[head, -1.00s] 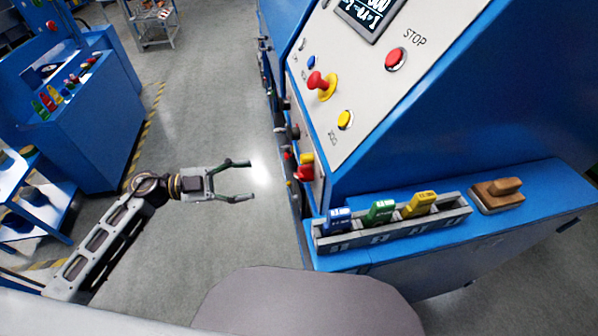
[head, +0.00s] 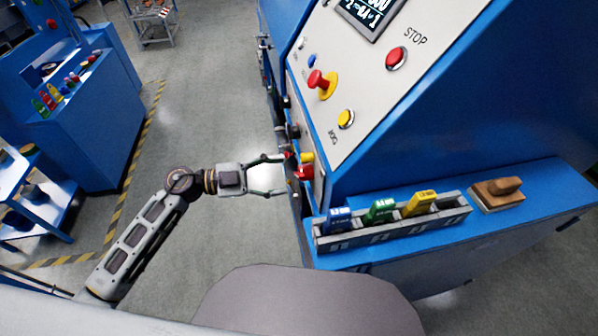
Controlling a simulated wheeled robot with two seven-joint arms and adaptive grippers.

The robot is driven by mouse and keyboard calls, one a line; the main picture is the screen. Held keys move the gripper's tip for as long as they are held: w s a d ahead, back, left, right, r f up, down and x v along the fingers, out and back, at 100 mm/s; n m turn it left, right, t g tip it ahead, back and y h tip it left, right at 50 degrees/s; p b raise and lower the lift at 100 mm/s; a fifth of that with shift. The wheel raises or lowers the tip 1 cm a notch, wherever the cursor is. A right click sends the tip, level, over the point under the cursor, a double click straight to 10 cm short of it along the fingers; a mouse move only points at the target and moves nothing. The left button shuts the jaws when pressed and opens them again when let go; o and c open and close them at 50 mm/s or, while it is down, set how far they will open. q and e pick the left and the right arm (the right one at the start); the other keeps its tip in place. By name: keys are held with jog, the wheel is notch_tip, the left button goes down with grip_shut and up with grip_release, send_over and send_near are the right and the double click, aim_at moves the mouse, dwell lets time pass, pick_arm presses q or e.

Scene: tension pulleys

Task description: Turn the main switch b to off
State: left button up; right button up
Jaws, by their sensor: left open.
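A red and yellow rotary switch (head: 306,172) sits on the side face of the blue machine, seen at a steep angle. I cannot read a label that tells whether it is main switch b. My left gripper (head: 278,176) is open and empty, its two fingers pointing right at this switch. The fingertips are close to the machine's side face; I cannot tell whether they touch anything. My right gripper is out of view.
The machine's sloped panel carries a red STOP button (head: 396,58), a red and yellow emergency button (head: 320,82) and a yellow button (head: 345,118). A grey holder (head: 392,232) with coloured tags stands on the blue ledge.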

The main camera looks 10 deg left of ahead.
aim_at(299, 173)
pick_arm(q)
jog(key=x, duration=0.5)
jog(key=shift+w+d, duration=0.1)
jog(key=shift+d, duration=0.25)
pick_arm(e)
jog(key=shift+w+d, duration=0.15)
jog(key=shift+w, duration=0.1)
pick_arm(q)
jog(key=c, duration=0.7)
grip_shut()
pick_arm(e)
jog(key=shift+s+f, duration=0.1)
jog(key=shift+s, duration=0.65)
